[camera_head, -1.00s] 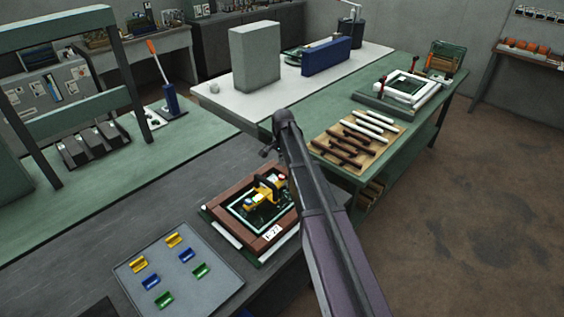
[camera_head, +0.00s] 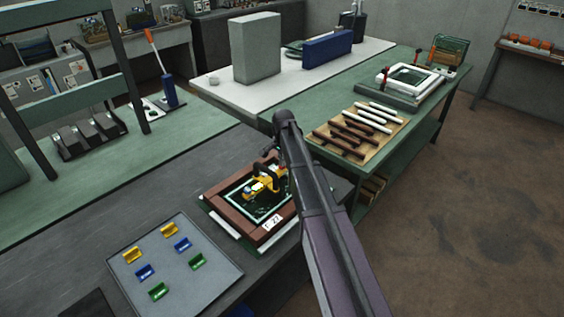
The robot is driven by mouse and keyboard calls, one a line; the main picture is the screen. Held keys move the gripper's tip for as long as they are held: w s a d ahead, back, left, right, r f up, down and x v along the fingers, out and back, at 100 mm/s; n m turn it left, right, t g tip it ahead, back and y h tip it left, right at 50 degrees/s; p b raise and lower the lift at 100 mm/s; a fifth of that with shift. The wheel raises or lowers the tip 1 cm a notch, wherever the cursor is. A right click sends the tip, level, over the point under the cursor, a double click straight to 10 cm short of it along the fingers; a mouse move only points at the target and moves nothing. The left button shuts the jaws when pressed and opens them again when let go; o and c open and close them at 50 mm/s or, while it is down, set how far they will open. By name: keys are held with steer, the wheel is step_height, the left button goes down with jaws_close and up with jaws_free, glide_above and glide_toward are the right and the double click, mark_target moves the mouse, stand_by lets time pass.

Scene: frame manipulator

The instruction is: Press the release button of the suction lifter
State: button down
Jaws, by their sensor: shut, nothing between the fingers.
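The suction lifter (camera_head: 263,182) is a small yellow-handled device with dark parts. It sits inside a reddish-brown frame (camera_head: 222,204) on the dark bench, over a pale inner border. My dark arm comes up from the lower right and passes just right of the lifter, covering the right side of the frame. Small dark parts of my wrist show just above the lifter. My gripper's fingers are hidden behind the arm, so any contact with the lifter cannot be seen. I cannot make out the release button.
A grey tray (camera_head: 205,285) with several yellow, blue and green pieces lies at the front left. A wooden board (camera_head: 375,150) with dark and white bars is on the green bench beyond my arm. A grey block (camera_head: 255,48) and blue block (camera_head: 327,52) stand farther back.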

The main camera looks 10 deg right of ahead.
steer(key=shift+f, duration=0.1)
stand_by(0.3)
steer(key=shift+f+b, duration=0.8)
steer(key=shift+b, duration=0.05)
steer(key=shift+s+f+b, duration=0.2)
steer(key=shift+s+b, duration=0.05)
steer(key=shift+b, duration=0.1)
steer(key=shift+w, duration=0.1)
steer(key=shift+r, duration=0.1)
step_height(320, 180, up, 14)
steer(key=p, duration=1.4)
steer(key=shift+s, duration=0.25)
steer(key=shift+d, duration=0.1)
